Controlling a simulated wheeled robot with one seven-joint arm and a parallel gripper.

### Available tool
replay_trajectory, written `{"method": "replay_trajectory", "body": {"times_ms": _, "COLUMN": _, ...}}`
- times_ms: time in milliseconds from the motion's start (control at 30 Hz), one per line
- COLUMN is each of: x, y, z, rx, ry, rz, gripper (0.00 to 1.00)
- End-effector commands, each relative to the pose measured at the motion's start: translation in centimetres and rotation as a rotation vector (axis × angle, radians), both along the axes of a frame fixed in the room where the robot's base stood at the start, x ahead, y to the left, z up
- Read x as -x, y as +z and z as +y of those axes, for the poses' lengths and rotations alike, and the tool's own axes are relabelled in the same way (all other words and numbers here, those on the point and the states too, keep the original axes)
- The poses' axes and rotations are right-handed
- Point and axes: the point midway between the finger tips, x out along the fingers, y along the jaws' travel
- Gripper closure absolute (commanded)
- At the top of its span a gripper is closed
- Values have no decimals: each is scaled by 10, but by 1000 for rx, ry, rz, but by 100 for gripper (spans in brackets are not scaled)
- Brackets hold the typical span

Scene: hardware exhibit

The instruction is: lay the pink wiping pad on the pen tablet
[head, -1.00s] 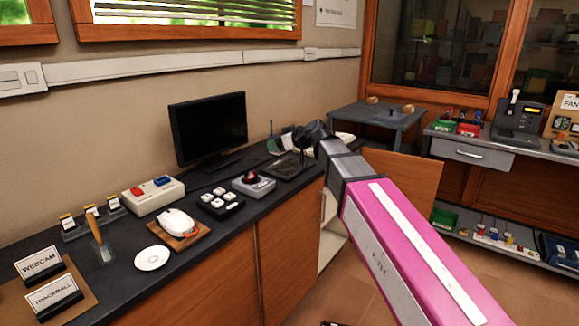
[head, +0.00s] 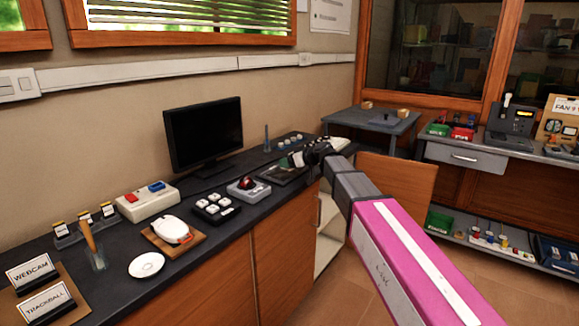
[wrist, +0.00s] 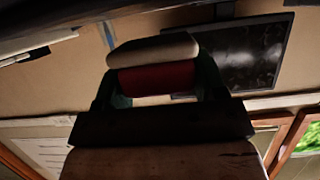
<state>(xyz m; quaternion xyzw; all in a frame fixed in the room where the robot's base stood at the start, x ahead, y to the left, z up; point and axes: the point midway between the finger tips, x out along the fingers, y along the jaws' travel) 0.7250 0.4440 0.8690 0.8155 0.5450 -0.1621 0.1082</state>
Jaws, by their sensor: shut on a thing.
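My gripper (wrist: 160,85) has dark green fingers on either side of a dark red-pink block, which appears to be the wiping pad (wrist: 157,78). A pale beige layer lies along the pad's far edge. In the head view my gripper (head: 297,160) is at the far end of the dark counter, low over the pen tablet. The pad cannot be made out clearly there. The pen tablet (head: 278,176) is a dark flat slab on the counter, partly hidden by my gripper. I cannot tell whether the pad touches it.
A black monitor (head: 204,134) stands behind, left of the tablet.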

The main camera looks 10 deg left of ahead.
Motion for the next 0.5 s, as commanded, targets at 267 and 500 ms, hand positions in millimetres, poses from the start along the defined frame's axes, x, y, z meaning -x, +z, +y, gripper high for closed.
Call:
{"method": "replay_trajectory", "body": {"times_ms": 267, "x": 0, "y": -21, "z": 0, "rx": 0, "ry": 0, "rz": 0, "gripper": 58}}
{"method": "replay_trajectory", "body": {"times_ms": 500, "x": 0, "y": -23, "z": 0, "rx": 0, "ry": 0, "rz": 0, "gripper": 58}}
